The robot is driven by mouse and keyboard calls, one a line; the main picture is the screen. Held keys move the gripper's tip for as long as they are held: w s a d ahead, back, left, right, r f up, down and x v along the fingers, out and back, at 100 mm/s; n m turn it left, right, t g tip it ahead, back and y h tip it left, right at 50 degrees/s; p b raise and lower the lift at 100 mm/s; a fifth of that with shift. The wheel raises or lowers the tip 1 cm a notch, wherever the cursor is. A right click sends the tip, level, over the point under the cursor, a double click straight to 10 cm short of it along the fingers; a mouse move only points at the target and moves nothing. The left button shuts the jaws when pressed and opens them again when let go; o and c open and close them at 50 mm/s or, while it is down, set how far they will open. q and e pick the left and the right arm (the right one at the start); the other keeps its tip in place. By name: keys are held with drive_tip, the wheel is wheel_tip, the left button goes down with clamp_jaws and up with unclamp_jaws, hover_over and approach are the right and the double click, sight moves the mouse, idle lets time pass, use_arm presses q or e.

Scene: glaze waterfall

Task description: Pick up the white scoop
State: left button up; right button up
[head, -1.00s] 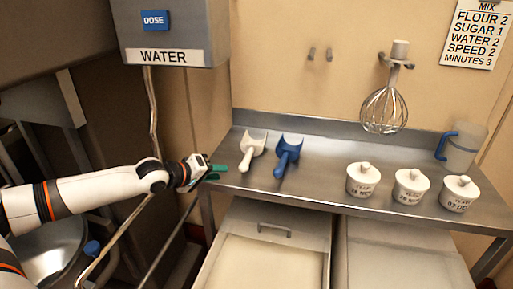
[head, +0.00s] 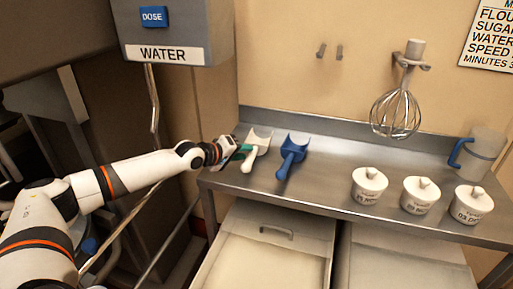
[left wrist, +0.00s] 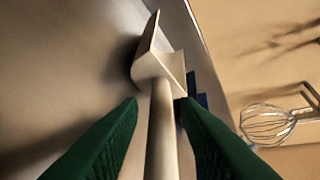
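The white scoop (head: 259,139) lies on the steel table, its bowl toward the wall and its handle toward the front edge. It also shows in the left wrist view (left wrist: 160,72), its handle running down between my green fingers. My left gripper (head: 243,151) is at the left side of the scoop's handle in the head view. In the left wrist view my left gripper (left wrist: 158,106) is open, with one finger on each side of the handle. A gap shows on the left; the right finger is very close, and contact cannot be told. My right gripper is not in view.
A blue scoop (head: 292,148) lies just right of the white one. Several lidded white tubs, including one (head: 369,186), and a clear jug (head: 483,152) stand farther right on the table (head: 325,180). A whisk (head: 396,112) hangs on the wall. Bins sit below.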

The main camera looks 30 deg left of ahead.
sight(251, 152)
use_arm(q)
drive_tip(key=x, duration=0.4)
drive_tip(key=shift+s, duration=0.1)
clamp_jaws()
wheel_tip(251, 152, up, 10)
drive_tip(key=shift+r, duration=0.1)
idle(0.4)
